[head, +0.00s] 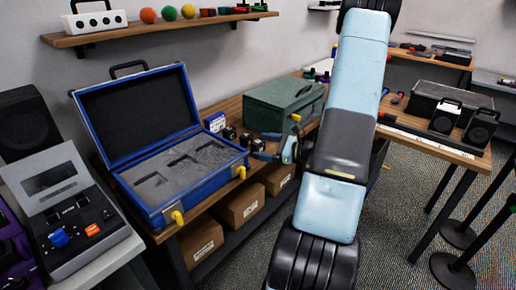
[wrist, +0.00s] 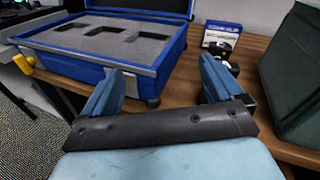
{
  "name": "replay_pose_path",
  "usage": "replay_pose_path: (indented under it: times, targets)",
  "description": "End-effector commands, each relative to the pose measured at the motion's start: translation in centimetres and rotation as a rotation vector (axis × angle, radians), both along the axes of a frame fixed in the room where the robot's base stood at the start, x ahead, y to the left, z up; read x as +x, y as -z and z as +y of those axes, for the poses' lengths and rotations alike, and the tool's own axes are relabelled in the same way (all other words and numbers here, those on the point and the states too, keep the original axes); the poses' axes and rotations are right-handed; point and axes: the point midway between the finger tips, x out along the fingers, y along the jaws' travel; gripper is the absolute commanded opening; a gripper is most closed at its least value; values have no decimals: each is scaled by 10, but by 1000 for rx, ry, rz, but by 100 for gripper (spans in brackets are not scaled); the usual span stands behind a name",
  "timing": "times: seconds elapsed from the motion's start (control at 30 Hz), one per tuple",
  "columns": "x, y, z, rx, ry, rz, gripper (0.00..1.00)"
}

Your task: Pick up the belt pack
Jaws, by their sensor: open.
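My gripper (head: 275,154) is open over the wooden bench, just right of the blue case. In the wrist view my gripper (wrist: 160,68) has two blue fingers spread apart with nothing between them. Several small black devices (head: 245,139) stand in a row on the bench between the blue case and the green box. One small black device (wrist: 228,56) shows behind the right finger in the wrist view, partly hidden. I cannot tell for sure which device is the belt pack.
The open blue case (head: 160,212) has grey foam with cut-outs. A green box (head: 285,103) stands behind my gripper and a small blue-and-white card box (head: 215,122) beside the devices. Cardboard boxes (head: 241,205) sit on the shelf below. Bare bench top (wrist: 180,88) lies between the fingers.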

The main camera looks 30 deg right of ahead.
Motion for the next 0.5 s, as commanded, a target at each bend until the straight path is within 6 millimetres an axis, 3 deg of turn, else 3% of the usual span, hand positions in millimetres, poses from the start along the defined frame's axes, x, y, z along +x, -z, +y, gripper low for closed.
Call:
replay_pose_path:
  times: [0.1, 0.23, 0.5]
  targets:
    - [-1, 29, -34, 93, 148, 19, 94]
    - [-5, 54, -62, 163, 273, 29, 94]
    - [-6, 75, -84, 218, 382, 36, 94]
